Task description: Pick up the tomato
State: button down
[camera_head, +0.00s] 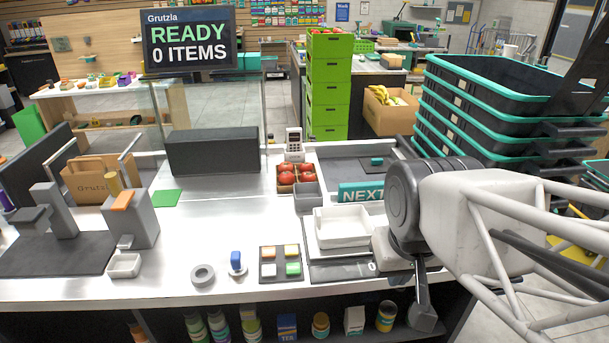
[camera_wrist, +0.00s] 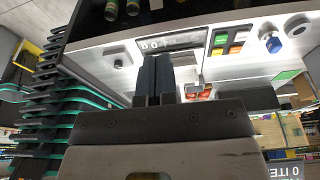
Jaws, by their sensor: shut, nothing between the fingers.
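Red tomatoes (camera_head: 286,178) sit together in a small brown box (camera_head: 285,188) near the back middle of the counter, left of the NEXT sign. A bit of red from the tomatoes (camera_wrist: 206,92) shows in the wrist view, just right of my fingers and partly hidden by my gripper. My gripper (camera_wrist: 154,62) is shut and empty, with its two dark fingers side by side. In the head view my arm comes in from the right, right of the tomatoes and apart from them. I cannot clearly make out the fingers in the head view.
Stacked black baskets (camera_head: 470,115) rise at the right. The counter (camera_head: 215,225) is clear left of the tomatoes.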

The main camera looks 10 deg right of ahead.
dwell(0.4)
jog(key=c, duration=0.5)
grip_release()
jog(key=w+r+m, duration=0.4)
jog(key=w+m, duration=0.1)
jog(key=w, duration=1.1)
jog(key=m+g, duration=0.3)
jog(key=m, duration=1)
send_over(307, 173)
jog(key=f, duration=1.5)
jog(key=shift+s+f, duration=0.2)
jog(key=shift+s, duration=0.15)
jog(key=shift+w+f, duration=0.35)
